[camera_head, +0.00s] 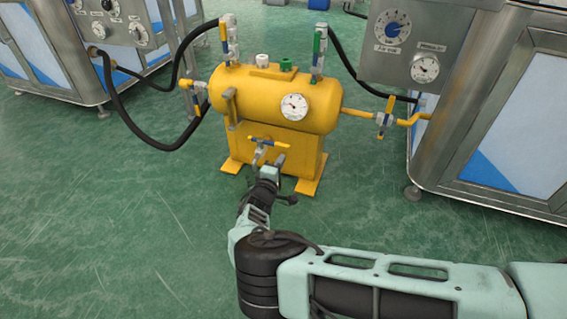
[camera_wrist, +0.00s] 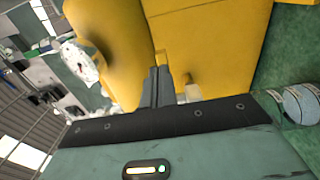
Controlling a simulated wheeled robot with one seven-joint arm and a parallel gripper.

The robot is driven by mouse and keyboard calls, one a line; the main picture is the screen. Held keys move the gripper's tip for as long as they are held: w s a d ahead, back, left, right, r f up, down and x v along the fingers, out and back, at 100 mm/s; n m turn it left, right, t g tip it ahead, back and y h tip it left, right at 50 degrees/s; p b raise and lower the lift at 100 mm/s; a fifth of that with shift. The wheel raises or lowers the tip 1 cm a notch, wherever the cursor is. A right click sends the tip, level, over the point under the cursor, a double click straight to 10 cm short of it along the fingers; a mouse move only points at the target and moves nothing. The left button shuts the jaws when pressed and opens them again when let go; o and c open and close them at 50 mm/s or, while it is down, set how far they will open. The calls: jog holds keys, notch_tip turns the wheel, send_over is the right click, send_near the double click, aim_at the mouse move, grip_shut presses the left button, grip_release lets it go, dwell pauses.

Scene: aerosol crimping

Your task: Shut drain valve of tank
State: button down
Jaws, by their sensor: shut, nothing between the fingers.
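The yellow tank (camera_head: 240,90) stands on the floor ahead, with a round white gauge (camera_head: 294,107) on its front. The drain valve (camera_head: 261,150) is low on the tank's front. Its lever (camera_head: 270,143), yellow with a blue part, lies crosswise, roughly level in the head view. My gripper (camera_head: 273,163) is just below and in front of this valve. In the wrist view the fingers (camera_wrist: 156,86) are together and empty, close to the yellow tank (camera_wrist: 195,40). A small pale part (camera_wrist: 192,92) shows right beside them, perhaps of the valve. I cannot tell whether the fingers touch the lever.
Other valves (camera_head: 385,118) with pipes sit on the tank's right, left and top. Black hoses (camera_head: 125,120) run to a machine at the left. A metal cabinet (camera_head: 490,130) with dials stands close at the right. The green floor (camera_head: 100,220) is clear at the front left.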

jog(key=s+d+p, duration=0.3)
jog(key=s+p, duration=0.2)
jog(key=s, duration=0.4)
jog(key=shift+s+d+p, duration=0.2)
jog(key=shift+d+p, duration=0.05)
jog(key=shift+p, duration=0.1)
